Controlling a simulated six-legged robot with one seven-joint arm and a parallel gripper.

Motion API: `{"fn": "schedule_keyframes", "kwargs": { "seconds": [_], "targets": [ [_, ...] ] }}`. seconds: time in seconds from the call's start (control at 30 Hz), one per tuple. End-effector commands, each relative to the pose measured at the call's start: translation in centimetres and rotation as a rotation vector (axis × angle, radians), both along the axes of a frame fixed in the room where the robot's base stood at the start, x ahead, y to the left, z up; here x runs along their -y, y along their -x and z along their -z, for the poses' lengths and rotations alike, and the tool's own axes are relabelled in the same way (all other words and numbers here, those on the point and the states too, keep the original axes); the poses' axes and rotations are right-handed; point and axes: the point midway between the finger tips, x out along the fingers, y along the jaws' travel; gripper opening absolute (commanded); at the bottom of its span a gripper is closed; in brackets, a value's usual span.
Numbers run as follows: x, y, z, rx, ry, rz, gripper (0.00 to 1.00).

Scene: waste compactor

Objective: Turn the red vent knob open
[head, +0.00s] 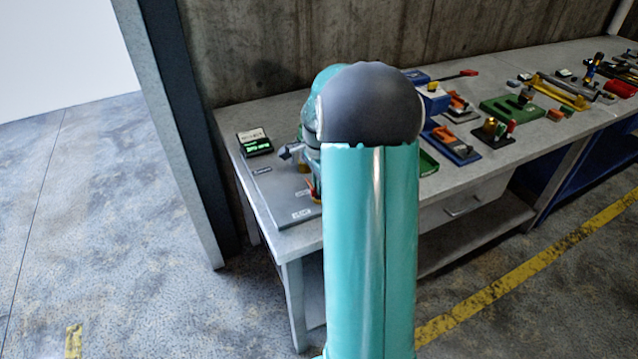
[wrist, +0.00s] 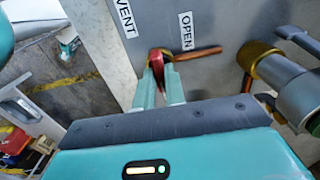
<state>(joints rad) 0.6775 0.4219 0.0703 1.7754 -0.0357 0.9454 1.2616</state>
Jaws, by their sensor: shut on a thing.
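The red vent knob (wrist: 157,63) shows in the wrist view, on a grey panel (wrist: 218,72) by a copper-coloured pipe. The panel carries a VENT label (wrist: 124,18) to the left and an OPEN label (wrist: 186,31) to the upper right of the knob. My gripper (wrist: 159,84) has its two pale green fingers on either side of the knob and is shut on it. The fingers hide part of the knob.
A brass and grey cylindrical fitting (wrist: 280,75) stands close to the right of my gripper. A small device with a green display (head: 254,142) sits at the bench's left end. Several fixtures, including a green block (head: 510,108), stand along the bench to the right.

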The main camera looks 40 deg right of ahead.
Motion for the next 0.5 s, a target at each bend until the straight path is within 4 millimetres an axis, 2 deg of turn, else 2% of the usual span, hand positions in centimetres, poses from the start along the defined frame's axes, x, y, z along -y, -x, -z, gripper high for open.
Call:
{"fn": "schedule_keyframes", "kwargs": {
  "seconds": [0.27,0.5],
  "targets": [
    [-0.03,-0.02,-0.04,0.0,0.0,-0.065,0.0],
    [-0.07,-0.05,-0.05,0.001,-0.001,-0.219,0.0]
  ]
}}
